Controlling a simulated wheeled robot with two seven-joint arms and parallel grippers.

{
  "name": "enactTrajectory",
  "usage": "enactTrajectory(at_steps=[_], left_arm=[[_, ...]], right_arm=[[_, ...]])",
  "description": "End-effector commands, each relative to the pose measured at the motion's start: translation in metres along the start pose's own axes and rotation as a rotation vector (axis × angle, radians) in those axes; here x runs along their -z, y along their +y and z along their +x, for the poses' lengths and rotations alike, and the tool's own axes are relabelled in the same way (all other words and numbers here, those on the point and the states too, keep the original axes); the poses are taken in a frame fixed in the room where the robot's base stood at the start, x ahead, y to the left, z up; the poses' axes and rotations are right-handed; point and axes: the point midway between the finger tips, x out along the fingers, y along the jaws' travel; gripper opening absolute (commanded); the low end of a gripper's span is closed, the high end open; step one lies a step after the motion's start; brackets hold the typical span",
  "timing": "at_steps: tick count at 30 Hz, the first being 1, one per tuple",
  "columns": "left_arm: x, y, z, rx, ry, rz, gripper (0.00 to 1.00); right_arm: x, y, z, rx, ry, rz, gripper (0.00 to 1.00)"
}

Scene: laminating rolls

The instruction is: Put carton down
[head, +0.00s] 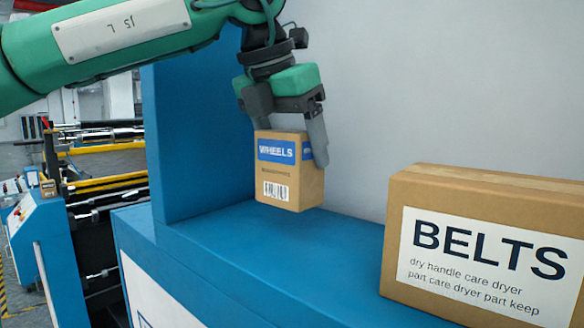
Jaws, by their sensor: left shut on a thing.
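A small brown carton (289,186) with a blue "WHEELS" label and a barcode is in the middle of the head view. My left gripper (287,145) comes down from above and is shut on this carton, with a grey finger along its right side. The carton is upright, slightly tilted, over the blue shelf (240,245). I cannot tell whether its bottom touches the shelf or hangs just above it. My right gripper is not in view.
A large brown "BELTS" box (480,195) stands on the shelf at the right. A blue upright panel (185,140) is left of the carton, and a pale wall is behind. The shelf between carton and box is clear. Roller machinery (100,180) stands at the far left.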

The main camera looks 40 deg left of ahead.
Motion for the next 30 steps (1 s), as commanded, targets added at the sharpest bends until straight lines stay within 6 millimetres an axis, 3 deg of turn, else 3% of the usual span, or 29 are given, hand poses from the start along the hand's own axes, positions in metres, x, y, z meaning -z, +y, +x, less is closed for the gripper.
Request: enactTrajectory(at_steps=[4,14,25,26,28,30], left_arm=[[0.004,0.0,0.008,-0.001,-0.001,0.0,0.42],[0.017,0.0,0.039,0.0,0.0,0.001,0.42],[0.019,0.0,0.045,-0.001,-0.002,0.0,0.42],[0.018,0.0,0.044,-0.001,-0.001,0.0,0.78],[0.018,0.0,0.043,-0.001,-0.001,0.0,0.92],[0.018,0.0,0.043,-0.001,-0.001,0.0,0.94]], right_arm=[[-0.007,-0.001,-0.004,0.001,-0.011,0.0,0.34],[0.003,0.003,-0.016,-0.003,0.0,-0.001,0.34],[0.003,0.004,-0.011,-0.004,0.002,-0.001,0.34],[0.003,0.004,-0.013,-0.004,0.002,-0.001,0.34],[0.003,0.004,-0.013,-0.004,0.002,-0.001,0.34],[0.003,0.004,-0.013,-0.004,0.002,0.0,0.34]])
